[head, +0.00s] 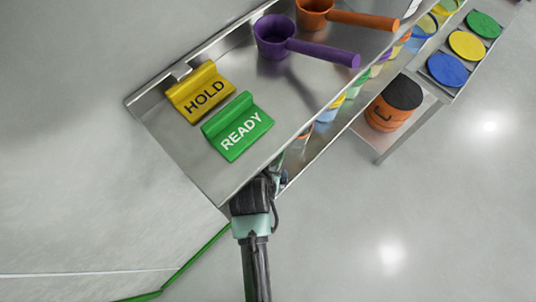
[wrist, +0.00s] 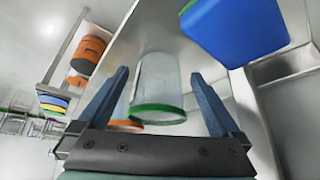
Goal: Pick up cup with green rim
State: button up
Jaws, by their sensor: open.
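The cup with green rim (wrist: 158,80) is in the wrist view, a translucent grey cup with its green rim toward the camera. My gripper (wrist: 160,75) is open, with one dark finger on each side of the cup in the picture. I see gaps between the fingers and the cup, so nothing is gripped. In the head view my arm reaches to the near end of the steel bench. My fingers and the cup are hidden or too small to make out there.
A cup with an orange rim (wrist: 128,122) shows behind the green-rimmed one. A blue container (wrist: 235,30) is close at upper right. The steel bench top (head: 180,152) holds HOLD (head: 200,92) and READY (head: 237,126) signs and a purple scoop (head: 274,38). An orange drum (head: 388,112) stands beyond.

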jog(key=shift+w+d+r+p, duration=0.1)
jog(key=shift+w+d+p, duration=0.05)
jog(key=shift+w, duration=0.4)
jog(key=shift+w+d+r+p, duration=0.1)
jog(key=shift+w+p, duration=0.05)
jog(key=shift+w, duration=0.4)
jog(key=shift+x, duration=1.2)
jog(key=shift+w+f, duration=0.3)
jog(key=shift+f, duration=0.15)
jog(key=c, duration=1.1)
